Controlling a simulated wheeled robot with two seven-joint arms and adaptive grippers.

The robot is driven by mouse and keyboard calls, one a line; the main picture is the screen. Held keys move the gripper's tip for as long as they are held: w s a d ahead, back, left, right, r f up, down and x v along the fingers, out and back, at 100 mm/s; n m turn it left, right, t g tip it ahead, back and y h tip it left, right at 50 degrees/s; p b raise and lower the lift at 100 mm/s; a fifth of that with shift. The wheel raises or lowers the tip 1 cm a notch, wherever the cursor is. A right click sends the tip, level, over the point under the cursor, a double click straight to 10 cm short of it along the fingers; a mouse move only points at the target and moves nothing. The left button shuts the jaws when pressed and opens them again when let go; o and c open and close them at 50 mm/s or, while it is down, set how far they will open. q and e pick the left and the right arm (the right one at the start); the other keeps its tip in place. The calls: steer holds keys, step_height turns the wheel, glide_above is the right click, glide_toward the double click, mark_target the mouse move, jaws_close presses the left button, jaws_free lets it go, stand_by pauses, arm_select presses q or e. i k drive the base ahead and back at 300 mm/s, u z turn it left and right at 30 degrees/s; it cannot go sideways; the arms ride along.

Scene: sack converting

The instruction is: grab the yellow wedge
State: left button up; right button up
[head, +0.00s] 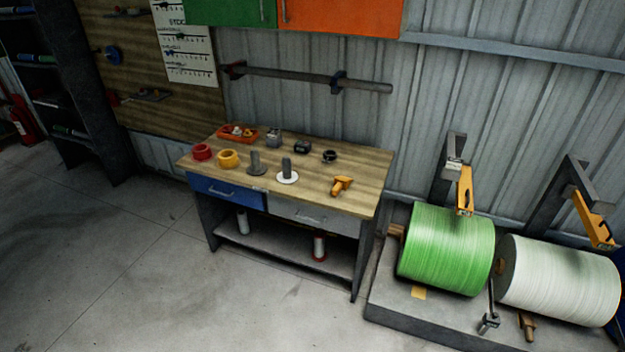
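A small yellow piece (419,293), flat or wedge-like, lies on the grey platform at the foot of the green roll (447,249). It is too small to tell its exact shape. A yellow-orange object (341,186) with an angled body lies on the right part of the wooden workbench (320,206); I cannot tell for certain which of the two is the wedge. Neither of my grippers shows in the head view.
A white roll (560,281) lies right of the green one. The bench also bears red tape (202,152), yellow tape (228,159), an orange tray (238,133) and several small items. The concrete floor (130,260) before the bench is clear.

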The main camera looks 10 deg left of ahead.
mark_target(341, 182)
steer(key=u, duration=0.7)
steer(key=i, duration=0.8)
steer(key=u, duration=0.8)
steer(key=i, duration=0.85)
steer(key=z, duration=0.6)
steer(key=i, duration=1.1)
steer(key=z, duration=0.75)
